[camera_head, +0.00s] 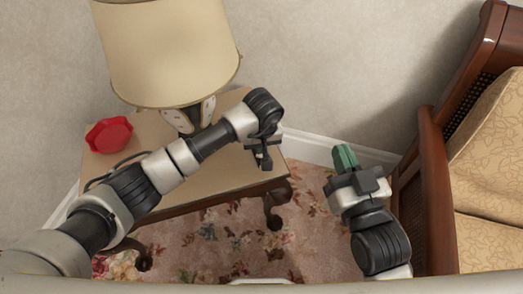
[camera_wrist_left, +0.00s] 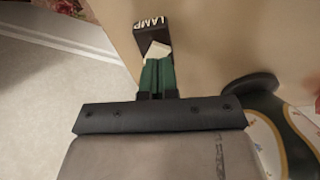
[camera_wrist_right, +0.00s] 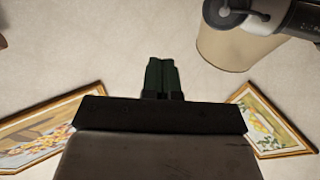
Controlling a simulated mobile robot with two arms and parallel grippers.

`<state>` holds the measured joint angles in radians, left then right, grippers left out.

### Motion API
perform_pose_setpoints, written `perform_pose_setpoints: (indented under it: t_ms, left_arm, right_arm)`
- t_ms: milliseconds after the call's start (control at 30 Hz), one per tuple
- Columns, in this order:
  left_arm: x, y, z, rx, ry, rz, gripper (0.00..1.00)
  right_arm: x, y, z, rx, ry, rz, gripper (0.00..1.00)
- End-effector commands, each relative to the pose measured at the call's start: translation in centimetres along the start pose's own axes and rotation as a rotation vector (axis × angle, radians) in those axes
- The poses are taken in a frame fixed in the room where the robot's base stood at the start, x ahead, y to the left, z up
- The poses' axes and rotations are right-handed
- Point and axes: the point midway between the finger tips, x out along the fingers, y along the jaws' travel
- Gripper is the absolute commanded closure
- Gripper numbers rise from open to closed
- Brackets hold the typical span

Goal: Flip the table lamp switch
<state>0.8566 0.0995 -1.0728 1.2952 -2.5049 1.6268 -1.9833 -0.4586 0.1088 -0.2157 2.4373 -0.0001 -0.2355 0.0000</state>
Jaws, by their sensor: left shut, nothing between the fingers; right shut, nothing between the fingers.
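The table lamp has a cream shade (camera_head: 165,50) and a dark base with pale patterned panels (camera_head: 190,115), on a small table (camera_head: 225,170). In the left wrist view, a black switch box (camera_wrist_left: 150,30) marked "LAMP" carries a white rocker (camera_wrist_left: 157,50). My left gripper (camera_wrist_left: 158,68) is shut and empty, its green fingertips at the rocker's near end; whether they touch cannot be told. In the head view, my left gripper (camera_head: 263,147) is over the table's right end. My right gripper (camera_head: 344,155) is shut and empty, right of the table; its fingers show in the right wrist view (camera_wrist_right: 163,75).
A red faceted object (camera_head: 109,134) sits at the table's left end. A wooden armchair with patterned cushions (camera_head: 490,150) stands at the right. The floral rug (camera_head: 215,240) is clear in front. Two framed pictures (camera_wrist_right: 40,125) (camera_wrist_right: 268,122) show in the right wrist view.

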Motion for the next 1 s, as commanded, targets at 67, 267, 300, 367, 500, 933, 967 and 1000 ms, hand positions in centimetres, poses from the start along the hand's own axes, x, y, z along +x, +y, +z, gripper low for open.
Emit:
perform_pose_setpoints:
  t_ms: [67, 267, 300, 367, 500, 933, 967, 1000]
  left_arm:
    - [0.1, 0.0, 0.0, 0.0, 0.0, 0.0, 1.0]
    - [0.2, 0.0, 0.0, 0.0, 0.0, 0.0, 1.0]
    - [0.2, 0.0, 0.0, 0.0, 0.0, 0.0, 1.0]
    - [0.3, 0.0, 0.0, 0.0, 0.0, 0.0, 1.0]
    - [0.4, 0.0, 0.0, 0.0, 0.0, 0.0, 1.0]
    - [0.6, 0.0, 0.1, 0.0, 0.0, 0.0, 1.0]
    - [0.7, 0.0, 0.1, 0.0, 0.0, 0.0, 1.0]
    - [0.7, 0.0, 0.1, 0.0, 0.0, -0.001, 1.0]
  right_arm:
    - [0.0, 0.0, -0.1, 0.001, 0.01, -0.001, 1.0]
    - [0.1, -0.1, -0.4, 0.001, 0.038, -0.003, 1.0]
    - [0.1, -0.1, -0.5, 0.001, 0.042, -0.003, 1.0]
    - [0.1, -0.1, -0.5, 0.001, 0.048, -0.003, 1.0]
    - [0.1, -0.2, -0.8, 0.002, 0.069, -0.005, 1.0]
    - [0.2, -0.3, -1.5, 0.002, 0.122, -0.008, 1.0]
    - [0.2, -0.3, -1.6, 0.002, 0.126, -0.008, 1.0]
    - [0.2, -0.3, -1.7, 0.002, 0.134, -0.009, 1.0]
